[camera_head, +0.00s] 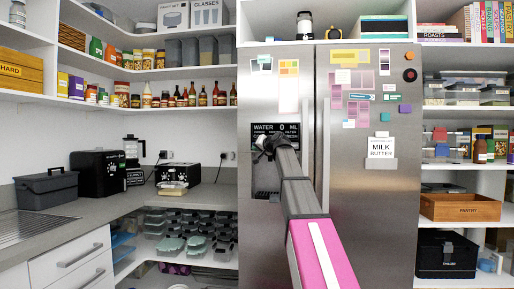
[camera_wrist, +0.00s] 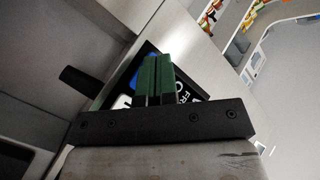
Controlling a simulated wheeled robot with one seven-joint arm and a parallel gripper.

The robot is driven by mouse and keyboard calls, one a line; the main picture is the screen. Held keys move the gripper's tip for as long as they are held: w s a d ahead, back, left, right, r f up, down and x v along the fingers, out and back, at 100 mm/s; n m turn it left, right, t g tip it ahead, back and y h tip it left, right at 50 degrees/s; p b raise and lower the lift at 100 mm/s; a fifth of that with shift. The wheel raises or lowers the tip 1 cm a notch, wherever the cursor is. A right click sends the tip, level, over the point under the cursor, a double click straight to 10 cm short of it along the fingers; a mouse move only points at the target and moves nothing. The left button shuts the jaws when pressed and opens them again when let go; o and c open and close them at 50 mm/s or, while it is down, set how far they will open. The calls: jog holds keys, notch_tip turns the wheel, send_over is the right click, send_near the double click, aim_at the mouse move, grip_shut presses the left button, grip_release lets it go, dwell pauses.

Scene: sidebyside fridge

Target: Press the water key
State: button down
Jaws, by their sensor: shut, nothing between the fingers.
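The side-by-side fridge (camera_head: 350,210) has a black dispenser panel (camera_head: 262,127) on its left door, with the words WATER 0 ML across the top. My gripper (camera_head: 262,143) is at the panel's lower part and covers some of its labels. In the wrist view, my gripper's two green fingers (camera_wrist: 158,62) are together with nothing between them. Their tips lie over the dark panel (camera_wrist: 192,94), which shows blue and white markings, partly hidden. I cannot make out the water key itself, nor tell whether the tips touch the panel.
Long vertical door handles (camera_head: 326,150) stand just right of the panel. A dark bar (camera_wrist: 82,80) sticks out left of the fingers in the wrist view. A counter (camera_head: 120,211) with a black appliance (camera_head: 98,174) runs along the left. Shelves flank the fridge.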

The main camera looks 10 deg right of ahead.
jog(key=shift+s, duration=0.15)
jog(key=s, duration=0.1)
jog(key=s+a, duration=0.1)
jog(key=s, duration=0.2)
jog(key=shift+s+a, duration=0.25)
dwell(0.7)
jog(key=s+a+f+g+h, duration=0.1)
jog(key=s+f+g, duration=0.15)
jog(key=f, duration=1.15)
jog(key=s+f+g+h, duration=0.1)
jog(key=s+f+g, duration=0.15)
jog(key=f, duration=1.05)
jog(key=s+a+f+g+h, duration=0.15)
jog(key=s+f, duration=0.25)
jog(key=f, duration=1)
jog(key=s+d+f+n+g+h, duration=0.2)
jog(key=s+f+g, duration=0.6)
jog(key=s+f, duration=1.8)
notch_tip(320, 180, down, 3)
jog(key=shift+d+r+h, duration=0.1)
jog(key=shift+d+h, duration=0.3)
jog(key=shift+h, duration=0.55)
